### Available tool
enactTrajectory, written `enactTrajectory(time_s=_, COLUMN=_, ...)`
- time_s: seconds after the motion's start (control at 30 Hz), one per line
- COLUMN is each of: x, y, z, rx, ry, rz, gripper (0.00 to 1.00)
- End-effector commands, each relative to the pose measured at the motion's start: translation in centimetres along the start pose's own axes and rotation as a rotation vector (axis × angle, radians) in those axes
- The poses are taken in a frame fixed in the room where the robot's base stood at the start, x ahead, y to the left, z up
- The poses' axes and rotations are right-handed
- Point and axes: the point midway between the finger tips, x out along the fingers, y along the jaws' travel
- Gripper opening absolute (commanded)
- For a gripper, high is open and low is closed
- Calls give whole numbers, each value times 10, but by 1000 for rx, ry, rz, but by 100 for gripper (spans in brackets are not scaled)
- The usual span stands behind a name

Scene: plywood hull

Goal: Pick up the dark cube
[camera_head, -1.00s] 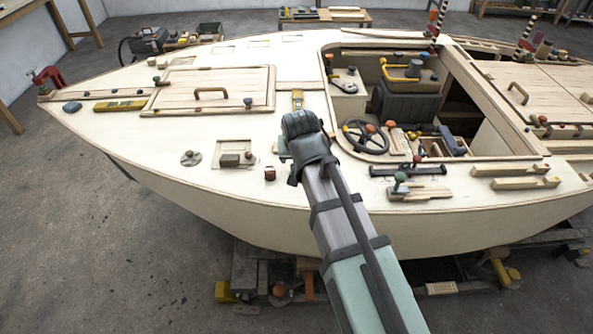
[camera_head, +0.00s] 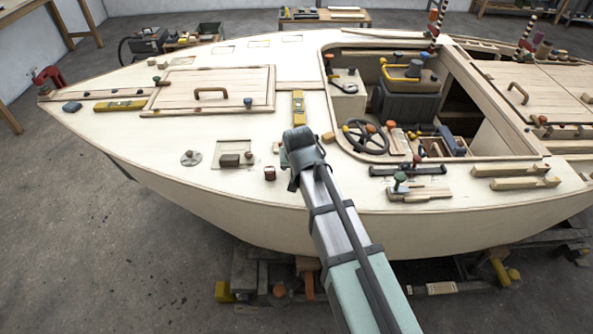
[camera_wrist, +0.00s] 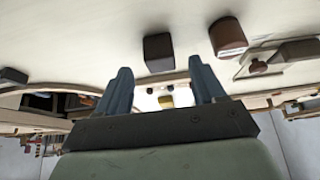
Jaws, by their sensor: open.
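The dark cube (camera_wrist: 158,52) sits on the pale deck in the wrist view, ahead of my fingers and roughly centred between them. My gripper (camera_wrist: 163,74) is open, with its two blue-grey fingers apart and nothing between them. In the head view, my gripper (camera_head: 285,158) is low over the near side of the deck, mostly hidden by my wrist. I cannot make out the cube in the head view; my arm probably covers it.
A brown round piece (camera_wrist: 228,36) stands close right of the cube in the wrist view; it also shows in the head view (camera_head: 270,173). A small plate with a block (camera_head: 229,160) lies left of it. A yellow level (camera_head: 298,107) and a wooden block (camera_head: 328,137) lie beyond my wrist.

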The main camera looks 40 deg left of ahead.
Motion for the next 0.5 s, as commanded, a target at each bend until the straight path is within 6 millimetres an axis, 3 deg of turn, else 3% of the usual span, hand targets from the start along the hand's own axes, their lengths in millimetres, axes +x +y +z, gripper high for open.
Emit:
enactTrajectory(time_s=0.23, x=32, y=-1, z=-2, rx=0, ry=-1, rz=-1, gripper=69)
enactTrajectory(time_s=0.5, x=37, y=-1, z=-1, rx=-1, ry=0, rz=-1, gripper=69)
